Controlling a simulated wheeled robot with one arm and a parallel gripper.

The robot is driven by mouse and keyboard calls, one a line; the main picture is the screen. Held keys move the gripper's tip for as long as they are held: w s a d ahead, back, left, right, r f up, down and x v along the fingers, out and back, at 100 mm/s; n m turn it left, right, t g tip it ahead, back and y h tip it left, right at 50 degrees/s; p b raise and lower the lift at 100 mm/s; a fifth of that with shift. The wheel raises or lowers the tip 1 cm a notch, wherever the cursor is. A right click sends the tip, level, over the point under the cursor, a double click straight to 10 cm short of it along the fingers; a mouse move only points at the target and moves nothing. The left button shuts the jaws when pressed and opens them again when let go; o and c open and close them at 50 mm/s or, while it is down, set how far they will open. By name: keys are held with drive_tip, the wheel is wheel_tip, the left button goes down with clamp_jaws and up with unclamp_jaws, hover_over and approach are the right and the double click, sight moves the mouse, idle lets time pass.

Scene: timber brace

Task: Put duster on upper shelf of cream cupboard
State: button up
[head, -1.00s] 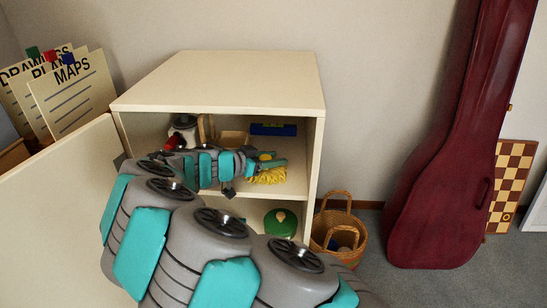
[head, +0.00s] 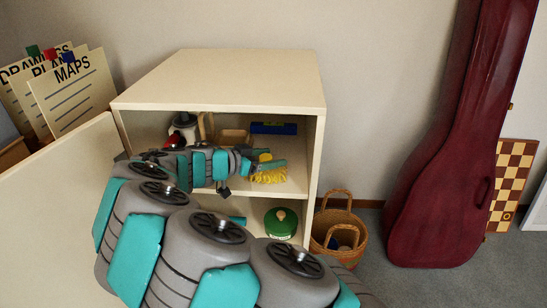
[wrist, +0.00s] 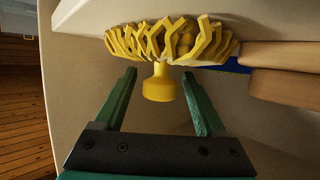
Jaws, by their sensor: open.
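The duster is a yellow fringed head (head: 269,176) with a short yellow handle (wrist: 158,84). In the head view it is on the upper shelf (head: 294,187) of the cream cupboard (head: 222,82), near the front edge at the right. In the wrist view the duster head (wrist: 170,42) is against the cream shelf surface. My gripper (wrist: 158,72) is open, with one green finger on each side of the handle and visible gaps between. In the head view my gripper (head: 268,164) is at the duster, and my arm hides part of the shelf.
A white-and-red object (head: 182,128), a wooden block (head: 234,135) and a blue level (head: 274,128) are deeper on the upper shelf. The open cupboard door (head: 62,205) is at left. A wicker basket (head: 340,225) stands right.

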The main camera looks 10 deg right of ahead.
drive_tip(key=v, duration=1)
drive_tip(key=shift+s+a+b, duration=0.1)
drive_tip(key=shift+a+b, duration=0.15)
drive_tip(key=shift+b, duration=0.15)
idle(0.4)
